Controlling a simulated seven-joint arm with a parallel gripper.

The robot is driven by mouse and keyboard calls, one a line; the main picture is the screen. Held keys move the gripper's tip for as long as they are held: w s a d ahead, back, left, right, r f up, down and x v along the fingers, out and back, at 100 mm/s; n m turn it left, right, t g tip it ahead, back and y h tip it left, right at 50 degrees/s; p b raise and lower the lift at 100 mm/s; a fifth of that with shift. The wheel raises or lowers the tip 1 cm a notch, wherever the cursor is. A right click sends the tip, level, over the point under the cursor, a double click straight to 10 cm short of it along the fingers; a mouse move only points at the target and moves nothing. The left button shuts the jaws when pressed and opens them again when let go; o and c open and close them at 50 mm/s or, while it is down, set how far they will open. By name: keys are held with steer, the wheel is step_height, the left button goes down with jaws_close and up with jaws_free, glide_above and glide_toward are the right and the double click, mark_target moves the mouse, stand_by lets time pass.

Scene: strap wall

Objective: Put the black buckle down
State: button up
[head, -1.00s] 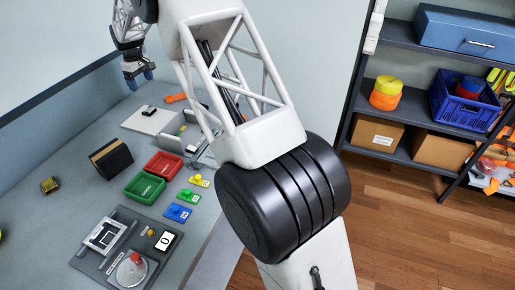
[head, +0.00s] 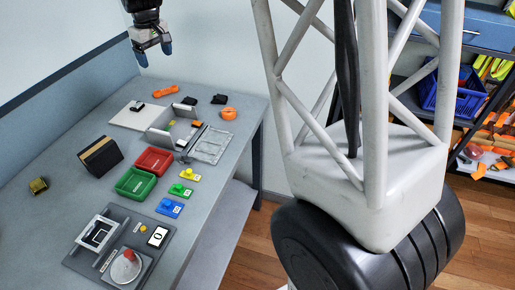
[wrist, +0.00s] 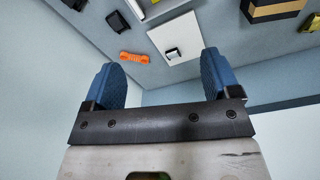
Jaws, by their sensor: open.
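My gripper (head: 153,53) is open and hangs above the far end of the table, apart from everything on it. In the wrist view its two blue fingers (wrist: 160,76) are spread with nothing between them. A small black piece (head: 137,105) lies on a white board (head: 121,119); it also shows in the wrist view (wrist: 173,53) on that board. Two more black pieces lie on the bare table, one (head: 189,101) beside the board and one (head: 218,99) farther right. I cannot tell which of these is the black buckle.
An orange strap piece (head: 166,91) lies behind the white board, and an orange roll (head: 229,113) near the table's right edge. A grey divided stand (head: 160,135), a red bin (head: 153,161), a green bin (head: 136,184) and a black-and-tan box (head: 101,156) stand nearer.

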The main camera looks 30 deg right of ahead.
steer(key=s+d+r+m, duration=0.15)
steer(key=s+d, duration=0.25)
steer(key=s, duration=0.8)
steer(key=s+d+r+m, duration=0.1)
steer(key=s+d+r, duration=0.15)
steer(key=s, duration=0.95)
steer(key=s+d+f+m, duration=0.1)
steer(key=s+d+f, duration=0.1)
steer(key=s, duration=0.9)
steer(key=s+d+f+m+t, duration=0.1)
steer(key=s+f, duration=0.4)
steer(key=s, duration=0.6)
steer(key=shift+s+d+m+t, duration=0.3)
steer(key=shift+d+m, duration=0.35)
steer(key=shift+d, duration=0.15)
steer(key=o, duration=0.3)
steer(key=shift+w, duration=0.2)
